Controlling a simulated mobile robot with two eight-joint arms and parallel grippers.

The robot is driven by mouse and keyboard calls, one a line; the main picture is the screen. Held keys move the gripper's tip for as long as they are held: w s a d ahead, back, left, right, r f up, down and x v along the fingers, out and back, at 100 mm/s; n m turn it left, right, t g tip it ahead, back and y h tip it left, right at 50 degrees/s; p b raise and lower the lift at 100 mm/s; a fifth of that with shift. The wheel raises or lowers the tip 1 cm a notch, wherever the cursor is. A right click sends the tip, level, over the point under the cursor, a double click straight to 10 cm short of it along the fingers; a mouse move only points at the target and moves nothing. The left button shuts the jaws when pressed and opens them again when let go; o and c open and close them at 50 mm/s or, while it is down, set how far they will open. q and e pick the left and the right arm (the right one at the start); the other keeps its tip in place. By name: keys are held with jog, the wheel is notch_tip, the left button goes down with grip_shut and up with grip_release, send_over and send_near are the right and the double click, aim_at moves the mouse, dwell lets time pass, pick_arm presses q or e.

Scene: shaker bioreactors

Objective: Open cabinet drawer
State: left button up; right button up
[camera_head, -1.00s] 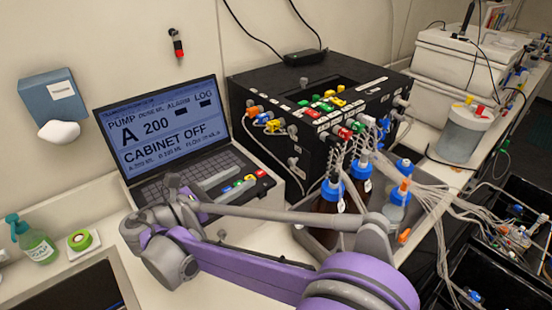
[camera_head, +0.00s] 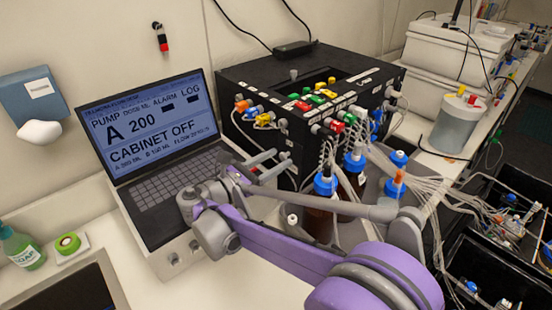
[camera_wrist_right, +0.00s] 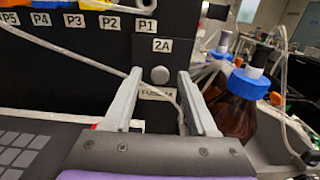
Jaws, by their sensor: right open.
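The black cabinet (camera_head: 310,85) stands behind the laptop's right side, with coloured connectors on top and along its front edge. In the right wrist view its dark face carries a round grey knob (camera_wrist_right: 159,75) between a label reading 2A and a lower label, partly hidden. My right gripper (camera_head: 282,158) is open before this face. In the right wrist view its two fingers (camera_wrist_right: 160,73) point at the face, one on each side of the knob, with gaps visible. I cannot tell how far the tips are from the face. My left gripper is not in view.
An open laptop (camera_head: 152,140) reads CABINET OFF. Brown bottles with blue caps (camera_wrist_right: 240,97) and many thin tubes stand right of my gripper. One pale tube crosses the face close to the fingers. Green soap (camera_head: 22,248) and tape (camera_head: 68,243) lie at left.

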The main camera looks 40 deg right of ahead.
jog(key=shift+d, duration=0.25)
grip_shut()
dwell(1.4)
